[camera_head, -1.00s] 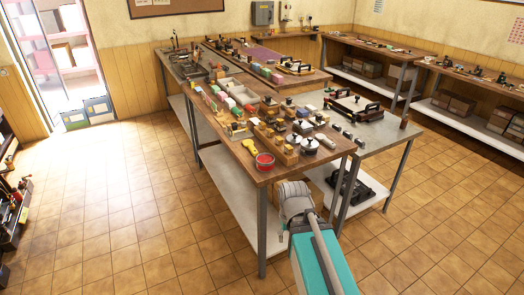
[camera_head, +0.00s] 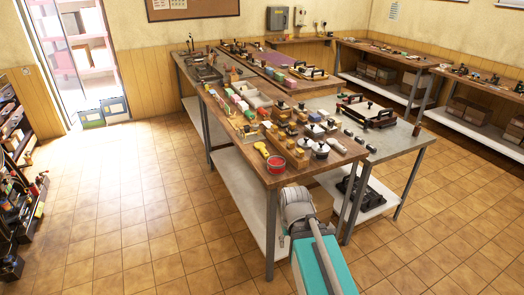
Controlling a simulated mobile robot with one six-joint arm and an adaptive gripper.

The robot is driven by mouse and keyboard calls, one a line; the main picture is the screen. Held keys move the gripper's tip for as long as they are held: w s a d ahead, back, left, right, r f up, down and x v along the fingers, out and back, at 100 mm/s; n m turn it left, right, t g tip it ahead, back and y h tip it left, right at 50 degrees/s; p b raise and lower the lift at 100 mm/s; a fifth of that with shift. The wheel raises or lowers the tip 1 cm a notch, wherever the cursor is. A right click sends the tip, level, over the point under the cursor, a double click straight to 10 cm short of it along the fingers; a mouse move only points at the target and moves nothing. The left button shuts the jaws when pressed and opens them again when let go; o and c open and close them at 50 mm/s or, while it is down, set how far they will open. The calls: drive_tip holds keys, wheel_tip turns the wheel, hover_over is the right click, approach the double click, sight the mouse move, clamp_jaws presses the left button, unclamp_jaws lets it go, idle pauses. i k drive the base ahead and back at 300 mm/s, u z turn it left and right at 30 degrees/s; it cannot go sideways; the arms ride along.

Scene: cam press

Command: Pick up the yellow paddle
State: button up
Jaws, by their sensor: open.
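A small yellow paddle-like piece (camera_head: 262,150) lies near the left edge of the long wooden workbench (camera_head: 274,182), close to its front end. It is the likely yellow paddle, but it is small in this view. A red round tub (camera_head: 277,165) stands just in front of it, towards the bench corner. My teal and grey arm parts show at the bottom, in front of the bench. My gripper is not visible, so its place relative to the paddle cannot be seen.
The benchtop around the paddle is crowded with wooden blocks, dark-knobbed pieces and coloured blocks (camera_head: 235,101). A grey table (camera_head: 385,143) with a press-like fixture (camera_head: 368,112) adjoins on the right. Tiled floor (camera_head: 130,205) is open to the left.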

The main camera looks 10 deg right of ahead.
sight(261, 146)
drive_tip(key=u, duration=0.05)
drive_tip(key=i, duration=0.9)
drive_tip(key=z, duration=0.05)
